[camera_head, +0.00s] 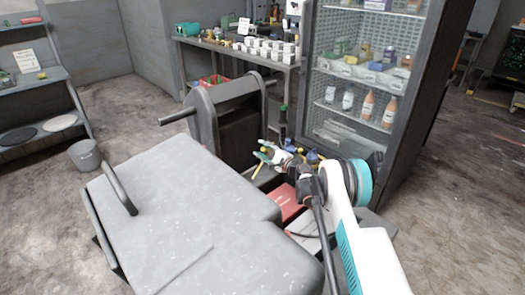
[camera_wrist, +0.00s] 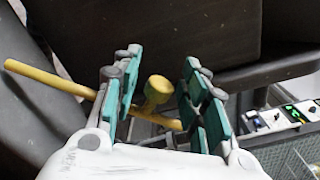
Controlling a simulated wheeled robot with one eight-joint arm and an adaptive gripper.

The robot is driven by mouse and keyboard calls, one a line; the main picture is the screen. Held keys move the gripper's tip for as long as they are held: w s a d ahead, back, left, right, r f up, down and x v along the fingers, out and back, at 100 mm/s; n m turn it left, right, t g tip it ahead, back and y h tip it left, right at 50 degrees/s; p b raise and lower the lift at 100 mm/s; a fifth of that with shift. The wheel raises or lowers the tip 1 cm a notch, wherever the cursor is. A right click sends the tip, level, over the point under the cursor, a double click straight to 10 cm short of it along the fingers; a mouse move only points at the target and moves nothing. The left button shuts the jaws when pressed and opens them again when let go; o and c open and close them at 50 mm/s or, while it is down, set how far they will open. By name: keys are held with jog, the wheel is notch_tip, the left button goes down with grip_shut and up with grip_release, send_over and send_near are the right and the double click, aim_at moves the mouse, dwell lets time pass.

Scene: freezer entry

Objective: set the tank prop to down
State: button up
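A yellow lever (camera_wrist: 50,78) with a round yellow knob (camera_wrist: 157,88) shows in the wrist view, against dark grey parts. It looks like the tank prop, but I cannot tell for sure. My gripper (camera_wrist: 160,65) is open, with a teal-padded finger on each side of the knob and gaps showing beside it. The rod passes behind the left finger, and its lower part is partly hidden by the gripper. In the head view, my gripper (camera_head: 265,153) is beside the dark grey housing (camera_head: 205,122), above the open bay next to the large grey tank body (camera_head: 185,205). Small yellow bits show around it.
A red box (camera_head: 290,200) lies in the bay under my arm. A panel with green lights (camera_wrist: 290,112) is at right in the wrist view. A glass-front cabinet (camera_head: 365,85) and a table of small boxes (camera_head: 235,52) stand behind.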

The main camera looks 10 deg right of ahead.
jog(key=shift+a, duration=0.15)
jog(key=v, duration=1.2)
jog(key=shift+r, duration=0.1)
jog(key=s+a+r+n+g, duration=0.1)
jog(key=s+a+r+n, duration=0.1)
jog(key=r, duration=0.5)
jog(key=s+a+r+n+g, duration=0.1)
jog(key=a+r+n+g, duration=0.15)
jog(key=r, duration=0.45)
jog(key=s+a+r+n+g+h, duration=0.25)
jog(key=s+r+n, duration=0.25)
jog(key=s+r, duration=0.8)
jog(key=s+r+n+g+h, duration=0.15)
jog(key=s+n+h, duration=0.25)
jog(key=s, duration=1.6)
jog(key=s+d+f+n+h, duration=0.1)
jog(key=s+d+f+n, duration=0.1)
jog(key=s, duration=0.6)
jog(key=s+d+f+n+h, duration=0.2)
jog(key=s, duration=0.7)
jog(key=shift+s+d, duration=0.15)
jog(key=shift+d, duration=0.2)
